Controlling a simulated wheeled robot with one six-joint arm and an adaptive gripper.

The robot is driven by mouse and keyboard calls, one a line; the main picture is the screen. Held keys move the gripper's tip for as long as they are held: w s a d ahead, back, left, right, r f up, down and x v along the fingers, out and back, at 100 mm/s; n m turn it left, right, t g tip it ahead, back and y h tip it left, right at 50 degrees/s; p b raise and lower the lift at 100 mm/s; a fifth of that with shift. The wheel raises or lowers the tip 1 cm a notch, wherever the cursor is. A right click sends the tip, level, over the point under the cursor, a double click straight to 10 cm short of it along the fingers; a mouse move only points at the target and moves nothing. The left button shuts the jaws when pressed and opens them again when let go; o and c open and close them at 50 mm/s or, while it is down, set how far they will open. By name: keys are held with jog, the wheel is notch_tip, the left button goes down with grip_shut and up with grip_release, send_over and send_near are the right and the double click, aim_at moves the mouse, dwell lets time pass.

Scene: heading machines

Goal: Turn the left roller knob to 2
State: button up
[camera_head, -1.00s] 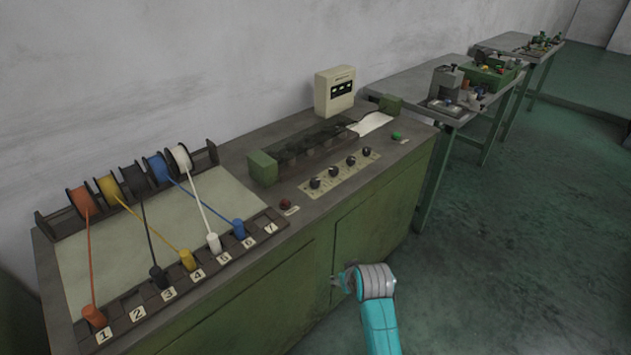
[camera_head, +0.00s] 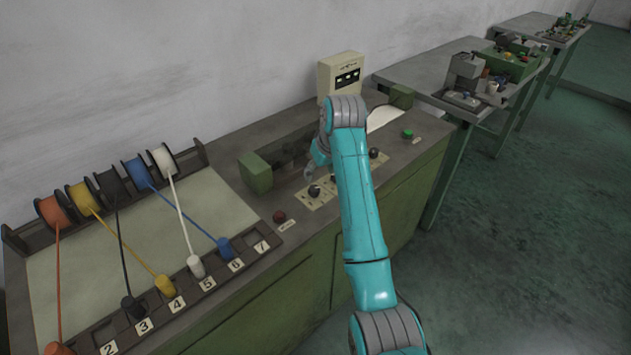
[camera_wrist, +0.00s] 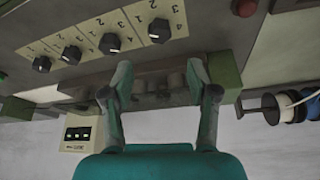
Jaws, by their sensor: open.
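The left roller knob (camera_head: 314,191) is a dark round knob on a pale numbered plate, the leftmost of a row. In the wrist view the picture is turned over, and this knob (camera_wrist: 159,31) is the rightmost. Its setting is too small to read surely. My gripper (camera_head: 312,165) is above the panel, just behind the left knob in the head view. In the wrist view my gripper (camera_wrist: 160,70) is open and empty, its two fingers wide apart, with the knob beyond the tips and not between them.
Other knobs (camera_wrist: 110,43) sit beside it; my arm hides some in the head view. A red button (camera_head: 280,216) lies to the left, a green button (camera_head: 407,134) to the right. A green block (camera_head: 256,173) and recessed rollers (camera_wrist: 160,83) are close to my gripper.

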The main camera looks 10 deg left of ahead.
aim_at(314, 188)
jog(key=x, duration=0.9)
jog(key=shift+f, duration=0.3)
jog(key=shift+c, duration=0.2)
grip_shut()
